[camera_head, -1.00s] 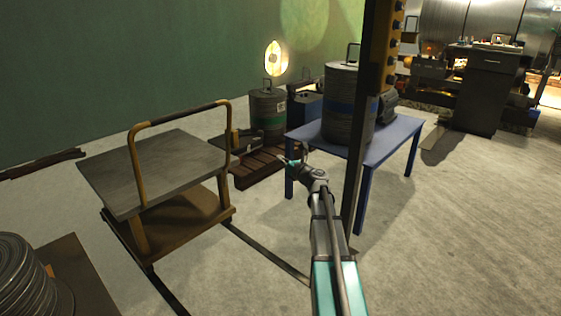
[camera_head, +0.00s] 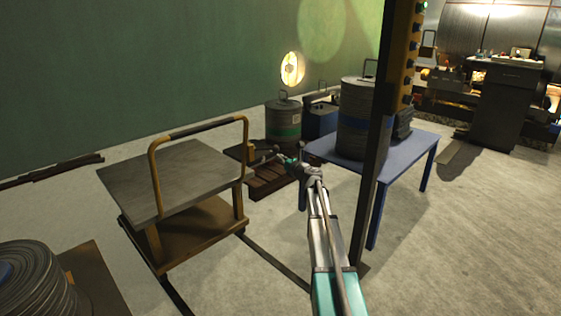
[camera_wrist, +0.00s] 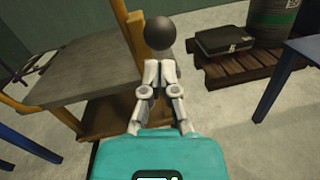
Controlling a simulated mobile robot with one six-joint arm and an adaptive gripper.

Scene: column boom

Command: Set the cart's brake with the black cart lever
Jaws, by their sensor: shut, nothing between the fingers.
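The cart (camera_head: 165,180) has a grey deck, a lower brown shelf and a yellow push handle. A small yellow mount (camera_head: 251,152) sits by its right side, and the black cart lever (camera_head: 275,149) appears to reach right from it, ending in a round knob. My gripper (camera_head: 284,160) is at that knob. In the wrist view the black knob (camera_wrist: 160,33) shows just beyond the fingertips of my gripper (camera_wrist: 160,68). The fingers are shut with nothing between them. I cannot tell whether they touch the knob. The lever's shaft is hidden in the wrist view.
A blue table (camera_head: 400,160) with a grey drum stands right of my arm, and a dark post rises in front of it. A pallet (camera_head: 270,180) with a black case (camera_wrist: 222,40) lies behind the gripper. A cable reel (camera_head: 45,285) is at front left. Floor at right is open.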

